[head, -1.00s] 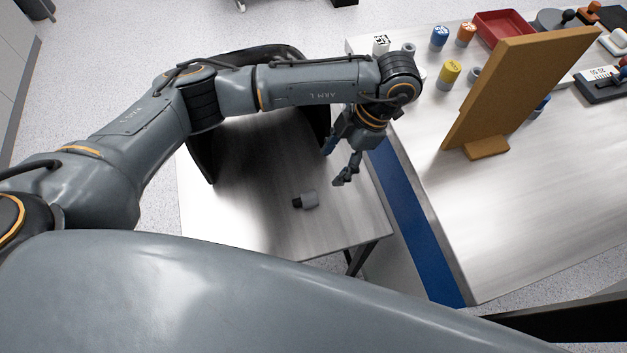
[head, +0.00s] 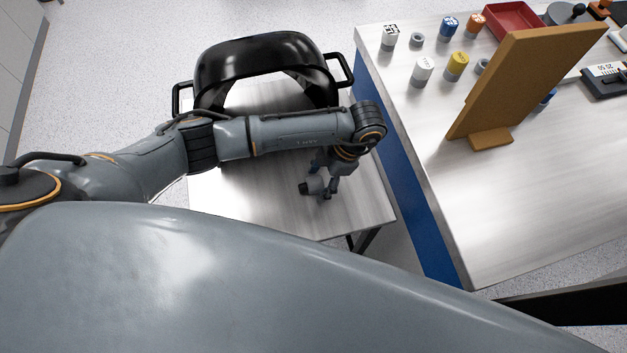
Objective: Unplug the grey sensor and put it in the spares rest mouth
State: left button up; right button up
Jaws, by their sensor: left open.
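A small grey cylinder with a black end (head: 306,187), which looks like the grey sensor, lies on its side on the small side table (head: 250,205). It is not plugged into anything that I can see. My left gripper (head: 325,189) points down at its right end, open, with its fingers beside the grey part and partly hiding it. I cannot tell whether the fingers touch it. The spares rest mouth cannot be made out for certain; short grey rings (head: 416,40) stand on the workbench. My right gripper is not in view.
A black curved shell with side handles (head: 265,50) stands at the back of the side table. The workbench (head: 520,220) at right holds an upright brown board (head: 525,85), white (head: 422,72), yellow (head: 457,66), blue and orange cylinders, and a red tray (head: 515,22). Its near part is clear.

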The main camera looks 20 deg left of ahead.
pick_arm(q)
grip_shut()
